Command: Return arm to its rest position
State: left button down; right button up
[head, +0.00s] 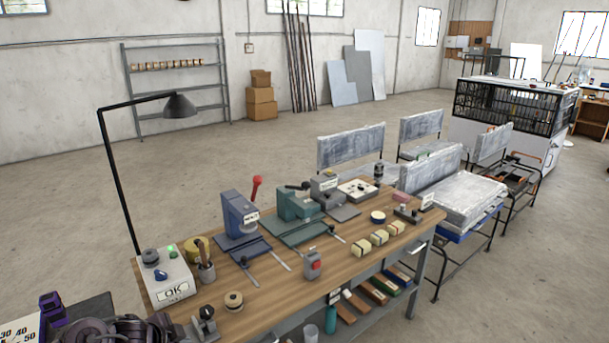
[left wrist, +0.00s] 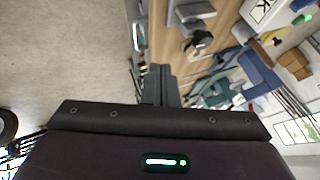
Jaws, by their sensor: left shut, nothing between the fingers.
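My left gripper (left wrist: 158,72) shows in the left wrist view, its two dark fingers closed together with nothing between them. Behind the fingers, the wooden workbench (left wrist: 168,38) runs up the picture, and I cannot tell how far the fingers are from it. In the head view I cannot make out either gripper. My right gripper shows in neither view.
The workbench (head: 221,283) carries a blue press (head: 240,215), a green machine (head: 296,204), a red-button box (head: 313,264), a white OK box (head: 166,279) and several small blocks. A black lamp (head: 179,106) rises behind it.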

pick_arm(q)
jog(key=s+f+n+g+b, duration=0.1)
jog(key=s+f+n+b, duration=0.35)
jog(key=f, duration=1.15)
jog(key=s+f+n+g, duration=0.15)
jog(key=s+f, duration=0.65)
jog(key=f, duration=0.9)
jog(key=s+d+f+n+g+b, duration=0.1)
jog(key=s+f, duration=0.5)
jog(key=s, duration=0.5)
jog(key=s+d+f+n+g+y, duration=0.1)
jog(key=s+d+f, duration=0.1)
jog(key=s+f, duration=0.4)
jog(key=s+d+f+n+g+y+b, duration=0.1)
jog(key=s+f, duration=0.5)
jog(key=s, duration=1.1)
jog(key=shift+d+f+n+b, duration=0.3)
jog(key=shift+d+f, duration=0.05)
jog(key=shift+d, duration=0.3)
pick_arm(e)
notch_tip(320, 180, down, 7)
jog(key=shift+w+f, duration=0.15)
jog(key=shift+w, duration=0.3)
pick_arm(q)
jog(key=shift+g, duration=0.25)
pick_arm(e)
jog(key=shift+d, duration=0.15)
